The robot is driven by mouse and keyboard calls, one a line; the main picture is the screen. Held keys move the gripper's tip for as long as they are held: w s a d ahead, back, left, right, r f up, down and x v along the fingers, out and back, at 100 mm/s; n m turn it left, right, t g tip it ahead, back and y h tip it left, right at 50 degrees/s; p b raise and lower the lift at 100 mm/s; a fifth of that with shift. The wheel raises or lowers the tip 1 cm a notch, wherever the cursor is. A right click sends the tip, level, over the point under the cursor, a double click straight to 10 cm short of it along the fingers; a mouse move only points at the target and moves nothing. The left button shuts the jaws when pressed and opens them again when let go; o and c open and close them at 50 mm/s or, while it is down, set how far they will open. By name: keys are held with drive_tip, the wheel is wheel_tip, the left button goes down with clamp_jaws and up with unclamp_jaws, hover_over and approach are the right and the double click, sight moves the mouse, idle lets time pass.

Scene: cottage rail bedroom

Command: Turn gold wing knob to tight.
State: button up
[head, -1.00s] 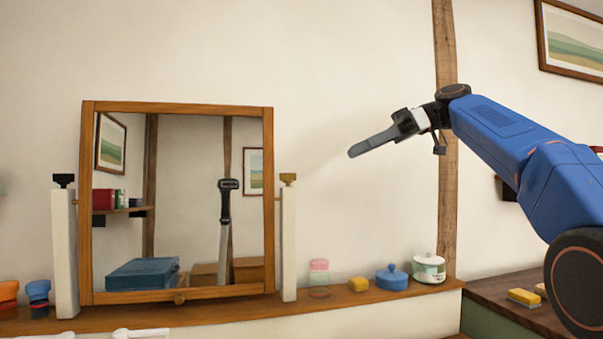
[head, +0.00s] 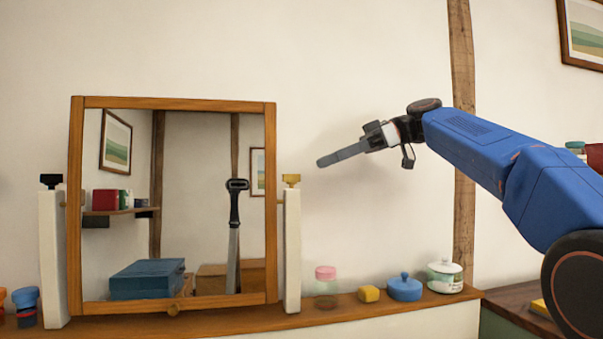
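The gold wing knob (head: 291,180) sits on top of the right white post (head: 292,250) of a wood-framed mirror (head: 172,103). Its wings look flat across from this side. A similar black knob (head: 51,180) tops the left post. My gripper (head: 320,163) points left, with its tip a little to the right of the gold knob and slightly higher in the picture. It is apart from the knob and nothing shows in it. The fingers overlap from this side, so their gap is hidden.
The mirror stands on a wooden shelf (head: 240,322). To its right are a pink-lidded jar (head: 325,287), a yellow block (head: 369,294), a blue lidded pot (head: 404,288) and a white lidded pot (head: 445,276).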

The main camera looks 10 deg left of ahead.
sight(295, 175)
drive_tip(key=x, duration=0.7)
drive_tip(key=shift+a+f, duration=0.2)
clamp_jaws()
